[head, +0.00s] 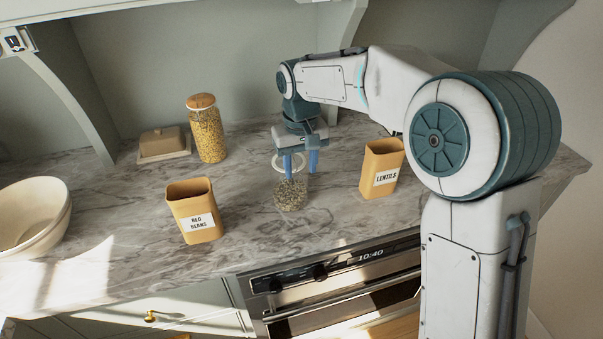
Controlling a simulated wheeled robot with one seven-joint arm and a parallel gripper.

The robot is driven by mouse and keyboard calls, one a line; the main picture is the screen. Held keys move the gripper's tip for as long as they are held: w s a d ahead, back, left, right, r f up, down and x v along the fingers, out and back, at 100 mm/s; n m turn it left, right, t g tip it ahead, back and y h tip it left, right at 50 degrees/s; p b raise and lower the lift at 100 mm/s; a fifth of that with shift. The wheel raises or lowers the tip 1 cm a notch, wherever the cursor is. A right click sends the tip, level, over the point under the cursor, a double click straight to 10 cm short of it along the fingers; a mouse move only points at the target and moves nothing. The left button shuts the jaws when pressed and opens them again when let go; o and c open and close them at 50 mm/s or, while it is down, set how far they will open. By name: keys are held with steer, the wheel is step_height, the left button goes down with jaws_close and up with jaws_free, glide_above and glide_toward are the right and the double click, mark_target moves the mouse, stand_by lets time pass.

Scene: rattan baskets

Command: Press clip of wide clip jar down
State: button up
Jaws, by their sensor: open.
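The wide clip jar (290,194) is a clear glass jar with speckled contents. It stands upright on the marble counter, in the middle of the head view. A pale ring or lid (277,164) shows at its top, tilted up; my gripper partly covers it. The clip itself is too small to make out. My gripper (300,172) points down just above the jar, its two blue fingers apart with nothing held between them. I cannot tell whether a finger touches the lid or rim.
A tan RED BEANS canister (194,210) stands left of the jar and a LENTILS canister (382,167) stands right. A tall pasta jar (207,130) and a butter dish (164,145) are behind. A cream bowl (35,222) is far left. The marble counter (130,215) has free room at left.

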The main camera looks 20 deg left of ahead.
mark_target(301, 184)
steer(key=shift+f, duration=1.75)
jaws_close()
steer(key=shift+f, duration=0.1)
